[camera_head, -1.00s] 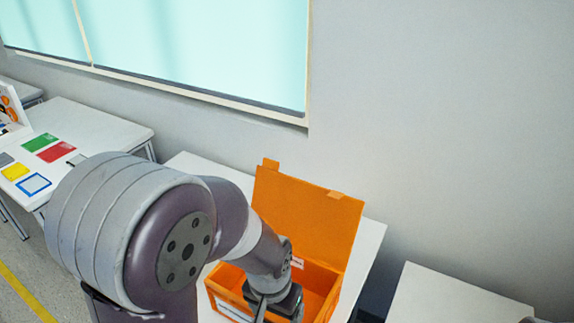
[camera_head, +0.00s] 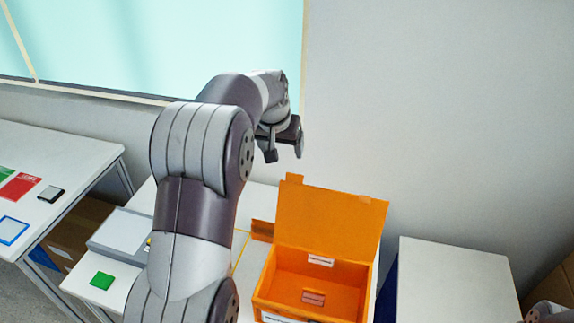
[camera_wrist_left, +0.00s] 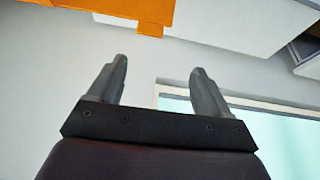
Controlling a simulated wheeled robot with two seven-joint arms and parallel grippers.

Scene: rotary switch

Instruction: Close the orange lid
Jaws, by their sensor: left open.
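The orange lid (camera_head: 325,222) stands up, tilted back, at the rear of the orange box (camera_head: 268,291), which is open. The lid has small tabs on its top edge. My left gripper (camera_head: 284,151) is raised above the lid's top left corner, apart from it, with the wall behind. In the left wrist view my left gripper (camera_wrist_left: 158,68) is open and empty. An orange panel with a tab, apparently the lid (camera_wrist_left: 130,12), shows at the top of that view, beyond the fingers. My right gripper does not show clearly.
A small reddish item (camera_head: 314,297) lies inside the box. A white table (camera_head: 455,285) stands to the right. The window (camera_head: 150,45) is behind.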

